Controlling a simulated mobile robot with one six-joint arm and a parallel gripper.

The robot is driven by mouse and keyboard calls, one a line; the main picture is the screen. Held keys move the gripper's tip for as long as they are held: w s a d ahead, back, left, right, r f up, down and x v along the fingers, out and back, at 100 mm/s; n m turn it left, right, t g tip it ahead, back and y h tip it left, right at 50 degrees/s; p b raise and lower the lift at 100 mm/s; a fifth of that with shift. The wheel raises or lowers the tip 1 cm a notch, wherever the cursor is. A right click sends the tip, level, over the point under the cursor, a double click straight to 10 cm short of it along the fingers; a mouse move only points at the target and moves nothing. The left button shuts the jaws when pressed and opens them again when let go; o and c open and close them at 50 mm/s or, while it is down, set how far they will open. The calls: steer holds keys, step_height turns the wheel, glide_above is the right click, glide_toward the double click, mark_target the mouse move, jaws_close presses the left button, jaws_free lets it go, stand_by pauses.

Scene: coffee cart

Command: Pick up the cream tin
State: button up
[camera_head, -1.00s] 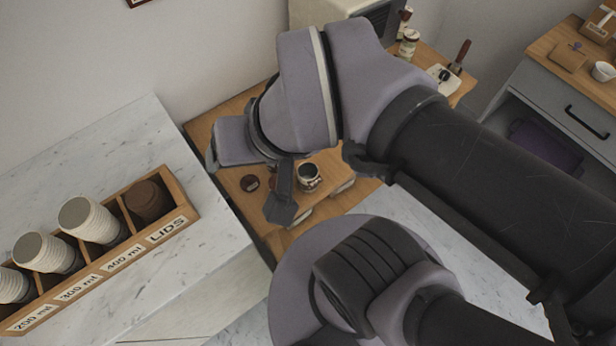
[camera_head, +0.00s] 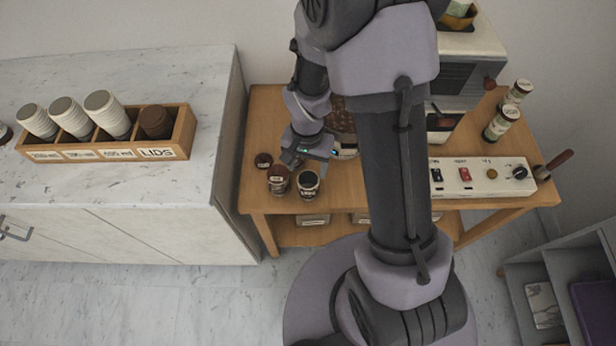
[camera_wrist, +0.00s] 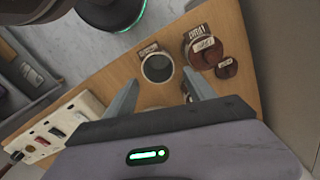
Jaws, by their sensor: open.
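My gripper (camera_wrist: 161,92) is open and empty above the wooden table, its two fingers spread. In the head view my gripper (camera_head: 318,153) is by the tins, partly covered by my own arm. I cannot tell for certain which is the cream tin.
A small brown round lid (camera_head: 263,160) lies behind the tins. A white switch panel (camera_head: 482,176) and jars (camera_head: 502,122) are to the right. A marble counter (camera_head: 100,205) with a cup and lid rack (camera_head: 182,132) is left. My arm hides the table's middle.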

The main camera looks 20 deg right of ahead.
steer(key=b, duration=0.2)
glide_above(308, 187)
steer(key=s, duration=0.1)
steer(key=f, duration=0.5)
steer(key=shift+a+f, duration=0.15)
steer(key=shift+a, duration=0.05)
steer(key=f, duration=0.1)
steer(key=f+b, duration=0.1)
steer(key=f, duration=0.1)
steer(key=f+b, duration=0.1)
steer(key=f, duration=0.1)
steer(key=shift+s+a+f, duration=0.1)
steer(key=shift+s+f, duration=0.1)
steer(key=shift+s, duration=0.1)
steer(key=shift+r, duration=0.15)
steer(key=shift+c, duration=0.8)
jaws_close()
